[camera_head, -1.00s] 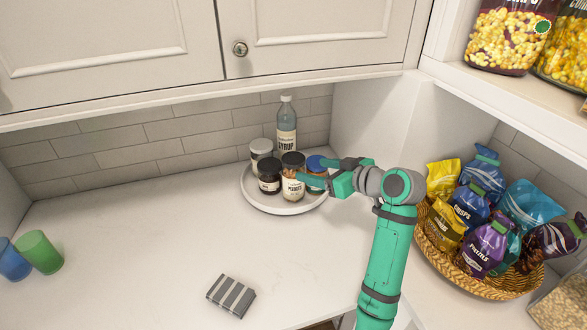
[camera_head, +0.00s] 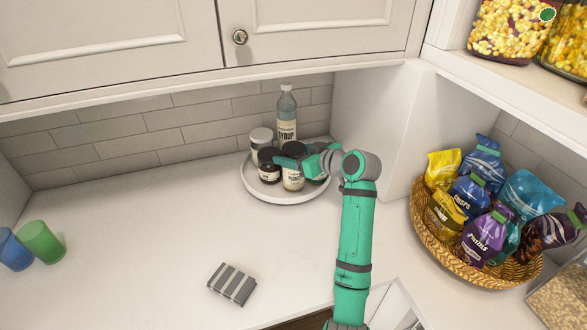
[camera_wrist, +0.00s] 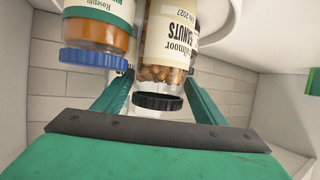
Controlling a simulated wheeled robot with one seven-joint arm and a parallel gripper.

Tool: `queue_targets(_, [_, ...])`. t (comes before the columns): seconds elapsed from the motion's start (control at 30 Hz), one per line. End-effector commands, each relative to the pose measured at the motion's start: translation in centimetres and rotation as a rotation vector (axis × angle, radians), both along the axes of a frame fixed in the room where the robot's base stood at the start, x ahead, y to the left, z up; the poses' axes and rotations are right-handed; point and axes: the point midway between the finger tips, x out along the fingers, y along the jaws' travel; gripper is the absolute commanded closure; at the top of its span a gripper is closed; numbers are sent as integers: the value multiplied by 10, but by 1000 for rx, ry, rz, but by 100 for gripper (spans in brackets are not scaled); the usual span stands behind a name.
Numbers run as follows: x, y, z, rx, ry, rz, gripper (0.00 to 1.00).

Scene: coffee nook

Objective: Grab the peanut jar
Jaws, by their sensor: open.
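The peanut jar (camera_head: 292,182), with a black lid and a cream label, stands at the front of a round white tray (camera_head: 260,190). It is upside down in the wrist view (camera_wrist: 170,50), its lid toward me. My gripper (camera_head: 298,160) is open at the jar's upper part in the head view. In the wrist view, its two green fingers (camera_wrist: 160,98) lie on either side of the jar's lid end, with gaps visible. Contact is not seen. The fingers partly hide the jar's top in the head view.
A blue-lidded jar (camera_wrist: 95,40) stands close beside the peanut jar. A small dark jar (camera_head: 268,170), a pale-lidded jar (camera_head: 261,138) and a syrup bottle (camera_head: 286,118) share the tray. A snack basket (camera_head: 430,245) is right; the front counter is mostly clear.

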Motion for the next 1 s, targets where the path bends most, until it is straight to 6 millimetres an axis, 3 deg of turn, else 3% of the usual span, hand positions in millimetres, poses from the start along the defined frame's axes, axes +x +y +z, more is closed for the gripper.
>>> queue_targets(0.23, [2, 1, -1, -1, -1, -1, 38])
queue_targets(0.5, [2, 1, -1, -1, -1, -1, 100])
queue_targets(0.77, [2, 1, 2, 0, -4, -1, 100])
queue_targets(1.0, [2, 1, 31, -2, -8, 0, 100])
